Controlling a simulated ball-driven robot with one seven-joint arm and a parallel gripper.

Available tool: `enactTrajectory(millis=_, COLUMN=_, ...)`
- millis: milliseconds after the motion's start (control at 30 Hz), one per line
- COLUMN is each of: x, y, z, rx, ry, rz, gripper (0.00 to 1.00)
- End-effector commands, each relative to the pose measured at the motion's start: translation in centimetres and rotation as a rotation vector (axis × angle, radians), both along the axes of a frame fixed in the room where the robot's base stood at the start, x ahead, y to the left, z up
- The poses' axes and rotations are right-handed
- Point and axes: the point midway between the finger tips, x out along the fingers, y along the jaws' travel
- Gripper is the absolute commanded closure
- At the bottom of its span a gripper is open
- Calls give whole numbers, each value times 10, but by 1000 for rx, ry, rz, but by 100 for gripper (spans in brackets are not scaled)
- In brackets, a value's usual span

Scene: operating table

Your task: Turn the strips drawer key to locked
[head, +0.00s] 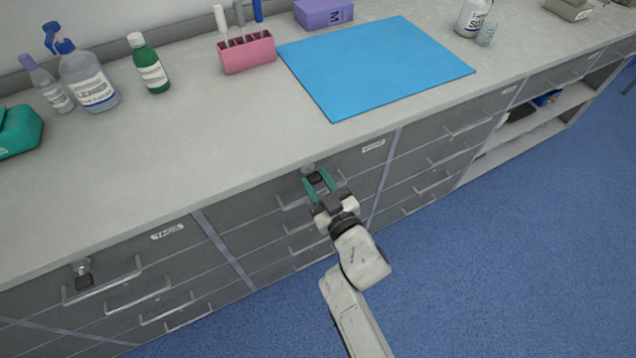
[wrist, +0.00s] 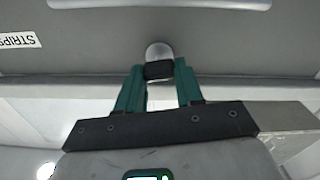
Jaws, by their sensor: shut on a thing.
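The strips drawer (head: 347,162) is the top drawer of the middle cabinet column, and its front also shows in the wrist view (wrist: 100,50). The black key head (wrist: 158,70) sticks out of the lock. My gripper (head: 319,182), with teal fingers, is shut on the key head, one finger on each side. The fingers partly hide the key, so its exact angle is hard to tell.
Another drawer at the left has its own lock with a dark key (head: 84,279). Bar handles (head: 165,290) stick out from the drawers. The worktop (head: 215,150) overhangs just above my gripper and carries a blue mat (head: 370,65) and several bottles. The blue floor is clear at right.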

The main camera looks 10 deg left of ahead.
Motion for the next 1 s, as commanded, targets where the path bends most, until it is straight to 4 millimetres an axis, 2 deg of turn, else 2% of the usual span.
enactTrajectory(millis=1000, x=-1, y=4, z=-1, rx=-791, ry=-543, rz=-1, gripper=94)
